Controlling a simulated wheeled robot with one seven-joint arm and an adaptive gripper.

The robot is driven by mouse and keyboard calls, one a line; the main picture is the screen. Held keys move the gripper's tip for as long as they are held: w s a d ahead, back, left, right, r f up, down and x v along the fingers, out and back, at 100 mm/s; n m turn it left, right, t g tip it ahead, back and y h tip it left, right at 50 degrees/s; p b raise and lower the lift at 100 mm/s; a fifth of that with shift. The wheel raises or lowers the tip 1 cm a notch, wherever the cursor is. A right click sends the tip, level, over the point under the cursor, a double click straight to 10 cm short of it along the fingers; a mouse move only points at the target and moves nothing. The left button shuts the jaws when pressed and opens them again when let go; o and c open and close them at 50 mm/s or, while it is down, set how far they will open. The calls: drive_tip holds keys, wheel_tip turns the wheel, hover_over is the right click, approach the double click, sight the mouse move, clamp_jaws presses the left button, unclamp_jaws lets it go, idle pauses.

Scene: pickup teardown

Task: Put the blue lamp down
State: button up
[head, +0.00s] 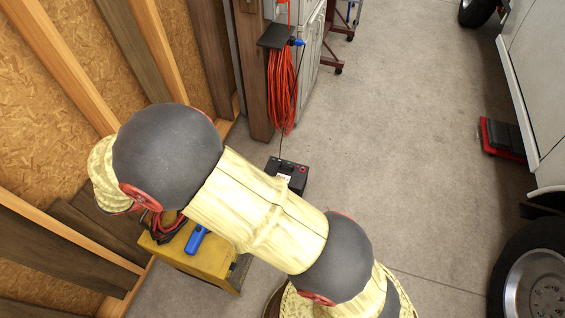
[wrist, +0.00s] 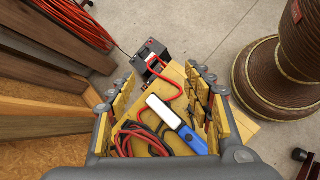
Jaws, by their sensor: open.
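The blue lamp (wrist: 192,138), with a white light panel at one end, lies on the top of a yellow cabinet (wrist: 185,82). In the head view the lamp (head: 196,239) shows as a small blue shape near the top's right edge, partly beside my arm. My gripper (wrist: 160,92) is open above the cabinet top, with its two fingers apart on either side of the lamp. Nothing shows clasped between the fingers. The gripper is hidden behind my arm in the head view.
Red and black cables (wrist: 140,138) lie beside the lamp on the cabinet. A black battery box (head: 287,175) stands on the floor behind it. An orange cord coil (head: 282,90) hangs on a post.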

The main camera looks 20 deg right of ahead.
drive_tip(key=s+d+r+m+g+y, duration=0.2)
drive_tip(key=d+r+m, duration=0.3)
drive_tip(key=d+r, duration=0.45)
drive_tip(key=s+d+r+m+t+y, duration=0.4)
drive_tip(key=s+d+r+m+y, duration=0.2)
drive_tip(key=s+d+r+m, duration=0.6)
drive_tip(key=s+d+r, duration=0.3)
drive_tip(key=s, duration=0.2)
drive_tip(key=shift+s+d+r+m, duration=0.2)
drive_tip(key=shift+s+r+m, duration=0.1)
drive_tip(key=shift+m, duration=0.1)
drive_tip(key=shift+w, duration=0.1)
drive_tip(key=c, duration=0.3)
idle(0.5)
